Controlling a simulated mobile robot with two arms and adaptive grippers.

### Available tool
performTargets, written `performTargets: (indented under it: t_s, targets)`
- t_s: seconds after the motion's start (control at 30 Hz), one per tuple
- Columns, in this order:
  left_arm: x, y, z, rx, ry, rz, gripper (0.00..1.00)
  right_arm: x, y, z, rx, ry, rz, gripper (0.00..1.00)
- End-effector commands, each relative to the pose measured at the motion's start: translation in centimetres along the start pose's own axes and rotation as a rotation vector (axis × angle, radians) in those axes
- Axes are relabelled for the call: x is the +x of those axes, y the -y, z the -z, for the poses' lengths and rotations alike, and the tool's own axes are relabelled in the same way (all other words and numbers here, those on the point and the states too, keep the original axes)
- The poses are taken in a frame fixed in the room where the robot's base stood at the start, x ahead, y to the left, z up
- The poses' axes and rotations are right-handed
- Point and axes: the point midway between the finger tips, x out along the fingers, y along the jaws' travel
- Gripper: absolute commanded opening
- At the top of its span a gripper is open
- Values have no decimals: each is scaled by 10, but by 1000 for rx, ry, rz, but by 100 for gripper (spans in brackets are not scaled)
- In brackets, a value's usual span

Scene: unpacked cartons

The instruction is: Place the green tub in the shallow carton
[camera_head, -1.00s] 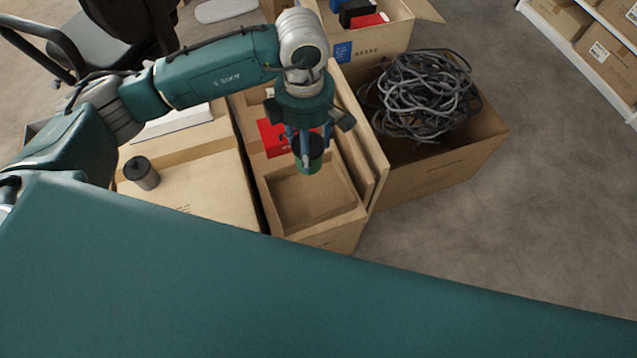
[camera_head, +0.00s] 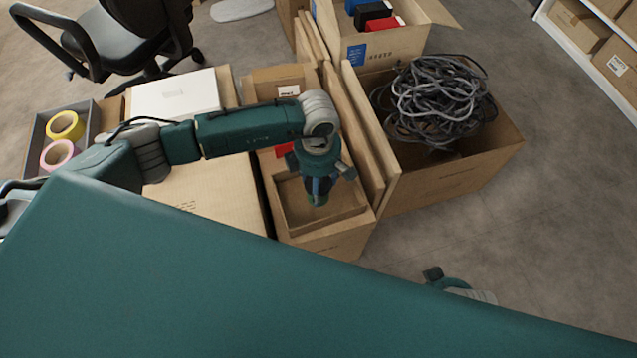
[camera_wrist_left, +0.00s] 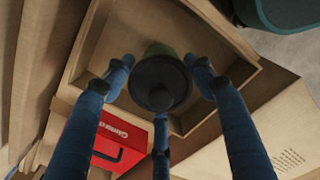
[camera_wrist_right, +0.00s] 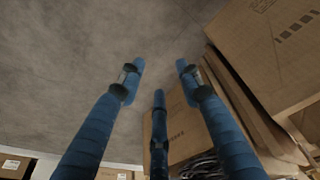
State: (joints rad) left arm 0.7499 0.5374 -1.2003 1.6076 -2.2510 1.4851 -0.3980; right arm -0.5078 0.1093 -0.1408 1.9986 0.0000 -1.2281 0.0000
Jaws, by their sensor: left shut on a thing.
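The green tub (camera_wrist_left: 160,50), with a dark lid, is held between the fingers of my left gripper (camera_wrist_left: 160,85). In the head view my left gripper (camera_head: 318,190) points down over the shallow carton (camera_head: 347,222), and a bit of the tub shows below the fingers. The tub is over the carton's open inside, within its walls as seen from the left wrist; I cannot tell whether it touches the floor. The carton's rim also shows in the left wrist view (camera_wrist_left: 225,35). My right gripper (camera_wrist_right: 160,75) is open and empty over the grey floor.
A red box (camera_wrist_left: 120,140) lies beside the shallow carton's inside. Upright cardboard panels (camera_head: 362,130) and a carton of grey cable (camera_head: 440,190) stand to the right. A closed carton (camera_head: 215,190) and a tray with tape rolls (camera_head: 42,130) are left.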

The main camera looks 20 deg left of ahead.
Motion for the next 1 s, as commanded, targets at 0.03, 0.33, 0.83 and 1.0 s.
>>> performTargets:
  t_s: [0.03, 0.33, 0.83, 1.0]
  targets:
    - [0, 0, -1, 1, 2, -1, 20, 0, 0, 0, 0, 0, 0, 35]
    - [0, 0, -1, 1, 2, -1, 20, -3, 0, 1, 0, -2, 0, 35]
    - [-1, 0, 0, 1, 1, -1, 76, -5, 0, 2, 1, -3, 0, 35]
    - [-23, -2, -1, 3, 4, -5, 76, 10, 0, -5, -2, 9, 0, 35]
